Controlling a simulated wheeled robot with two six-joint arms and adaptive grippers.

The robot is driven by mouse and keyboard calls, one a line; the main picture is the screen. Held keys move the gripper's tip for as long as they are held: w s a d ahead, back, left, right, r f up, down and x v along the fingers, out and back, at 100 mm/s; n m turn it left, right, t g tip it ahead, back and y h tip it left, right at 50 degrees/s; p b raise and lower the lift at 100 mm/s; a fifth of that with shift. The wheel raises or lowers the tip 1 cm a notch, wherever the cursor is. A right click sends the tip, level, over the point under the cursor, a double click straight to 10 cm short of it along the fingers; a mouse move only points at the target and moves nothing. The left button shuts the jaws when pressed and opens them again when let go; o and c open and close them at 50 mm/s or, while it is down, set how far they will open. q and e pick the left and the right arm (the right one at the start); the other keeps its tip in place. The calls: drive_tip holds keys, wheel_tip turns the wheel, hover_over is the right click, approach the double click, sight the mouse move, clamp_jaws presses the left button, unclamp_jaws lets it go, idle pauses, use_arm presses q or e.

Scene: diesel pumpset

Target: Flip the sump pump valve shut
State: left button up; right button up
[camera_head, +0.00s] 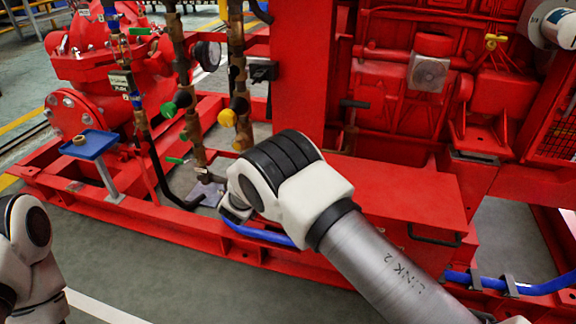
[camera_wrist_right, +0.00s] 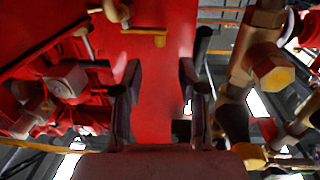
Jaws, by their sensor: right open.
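In the head view, two upright brass pipes carry several small valves with coloured handles. I cannot tell which is the sump pump valve. My right arm reaches across the middle, and its gripper is hidden there. In the right wrist view, my right gripper (camera_wrist_right: 160,80) is open, with a red surface behind the gap between its fingers. A yellow lever (camera_wrist_right: 145,31) shows at the top, beyond the fingertips. A brass fitting (camera_wrist_right: 272,72) stands to the right of the fingers. My left gripper is out of view.
A red pump (camera_head: 95,60) stands at the back left. A small blue tray on a post (camera_head: 90,150) is near it. A red frame rail (camera_head: 160,222) and a red box (camera_head: 400,205) lie in front of the red engine (camera_head: 390,100). The grey floor at the front is clear.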

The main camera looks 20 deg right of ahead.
drive_tip(key=b+x, duration=0.3)
drive_tip(key=x, duration=0.4)
drive_tip(key=shift+w+d, duration=0.25)
drive_tip(key=shift+w, duration=0.05)
drive_tip(key=shift+r, duration=0.1)
clamp_jaws()
